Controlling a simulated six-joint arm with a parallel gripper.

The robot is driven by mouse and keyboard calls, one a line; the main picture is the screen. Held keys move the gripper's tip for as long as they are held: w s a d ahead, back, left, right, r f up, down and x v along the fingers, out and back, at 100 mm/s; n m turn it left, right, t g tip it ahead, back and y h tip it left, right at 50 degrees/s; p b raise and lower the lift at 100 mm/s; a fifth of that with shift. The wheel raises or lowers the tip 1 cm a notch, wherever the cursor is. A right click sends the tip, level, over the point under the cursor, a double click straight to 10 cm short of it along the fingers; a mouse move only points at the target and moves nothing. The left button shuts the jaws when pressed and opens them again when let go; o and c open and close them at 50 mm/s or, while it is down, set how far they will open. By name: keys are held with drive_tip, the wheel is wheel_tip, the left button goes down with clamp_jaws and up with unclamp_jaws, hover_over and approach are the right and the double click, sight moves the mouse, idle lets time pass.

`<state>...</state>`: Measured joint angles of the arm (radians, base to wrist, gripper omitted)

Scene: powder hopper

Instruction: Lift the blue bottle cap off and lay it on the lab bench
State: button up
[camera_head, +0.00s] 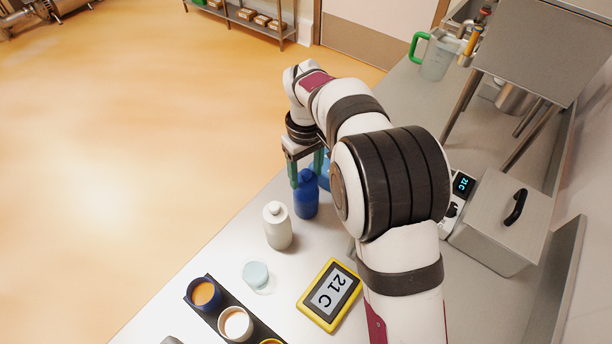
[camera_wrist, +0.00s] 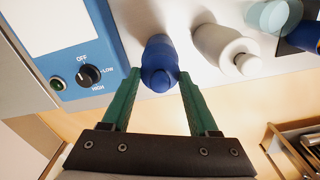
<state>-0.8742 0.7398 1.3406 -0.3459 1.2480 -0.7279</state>
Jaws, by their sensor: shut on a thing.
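The blue bottle (camera_head: 306,200) stands upright on the lab bench (camera_head: 215,240), near its left edge. It also shows in the wrist view (camera_wrist: 159,50). Its blue cap (camera_wrist: 160,80) is at the bottle's top, between my green fingers. My gripper (camera_head: 306,177) comes down from above and is shut on the cap, with one finger on each side; the wrist view shows both fingers (camera_wrist: 159,75). I see no clear gap between cap and bottle. My arm hides part of the bench behind the bottle.
A white bottle (camera_head: 277,228) stands close to the blue one. A pale blue lid (camera_head: 256,274), a yellow-framed display (camera_head: 330,294) and a dark rack (camera_head: 213,310) of cups are nearer. A blue control box (camera_wrist: 85,70) is beside the bottle. Bare bench lies around the lid.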

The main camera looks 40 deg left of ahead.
sight(307, 171)
wheel_tip(307, 171, up, 4)
drive_tip(key=shift+w+d+r, duration=0.1)
drive_tip(key=shift+r, duration=0.1)
drive_tip(key=w+d+r, duration=0.3)
drive_tip(key=d+r, duration=0.7)
drive_tip(key=shift+w+d, duration=0.35)
drive_tip(key=shift+d, duration=0.05)
